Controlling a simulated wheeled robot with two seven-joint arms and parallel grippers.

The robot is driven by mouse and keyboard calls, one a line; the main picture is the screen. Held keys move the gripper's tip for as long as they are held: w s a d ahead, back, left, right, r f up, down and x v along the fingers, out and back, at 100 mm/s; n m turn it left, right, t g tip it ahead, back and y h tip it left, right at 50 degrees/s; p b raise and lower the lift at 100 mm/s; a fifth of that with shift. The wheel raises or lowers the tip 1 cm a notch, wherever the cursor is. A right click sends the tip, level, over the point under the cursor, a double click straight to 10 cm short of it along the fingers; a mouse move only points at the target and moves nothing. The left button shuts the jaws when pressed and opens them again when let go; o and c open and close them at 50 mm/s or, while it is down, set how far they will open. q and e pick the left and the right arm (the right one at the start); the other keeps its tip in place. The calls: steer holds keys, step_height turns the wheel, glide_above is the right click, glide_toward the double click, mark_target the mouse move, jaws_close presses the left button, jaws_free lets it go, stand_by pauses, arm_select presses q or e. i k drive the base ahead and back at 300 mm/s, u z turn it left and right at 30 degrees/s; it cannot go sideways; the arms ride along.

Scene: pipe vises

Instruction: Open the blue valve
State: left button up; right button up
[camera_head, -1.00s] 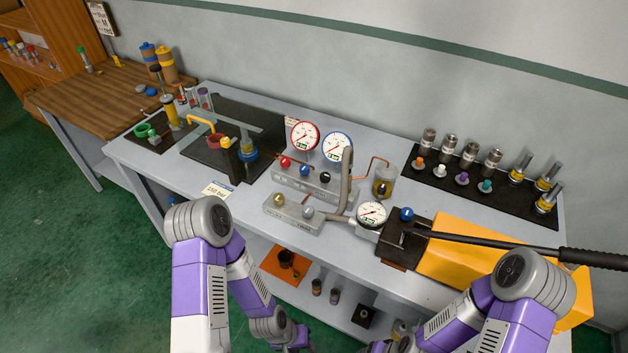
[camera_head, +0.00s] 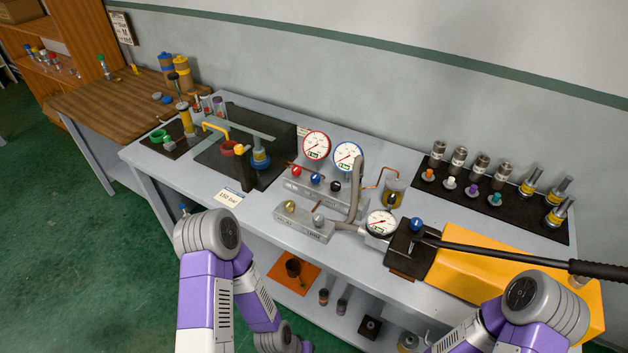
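A blue knob (camera_head: 316,179) sits on the grey valve block (camera_head: 322,194), between a red knob (camera_head: 296,171) and a black knob (camera_head: 335,187). A second blue knob (camera_head: 417,224) stands on the dark head of the yellow hand pump (camera_head: 470,275). I cannot tell from the picture whether either is open or closed. Both my arms show at the bottom, in front of the bench, with their links hanging low. Neither gripper is in view, and nothing of mine touches the knobs.
Gauges with red (camera_head: 316,145) and blue (camera_head: 347,156) rims stand behind the valve block. A lower block (camera_head: 304,222) with yellow and grey knobs lies in front. The long black pump lever (camera_head: 510,255) reaches right. The bench front left of the blocks is mostly clear.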

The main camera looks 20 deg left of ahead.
mark_target(315, 178)
steer(key=k, duration=0.4)
steer(key=u, duration=1.65)
steer(key=i, duration=1.15)
steer(key=z, duration=2.45)
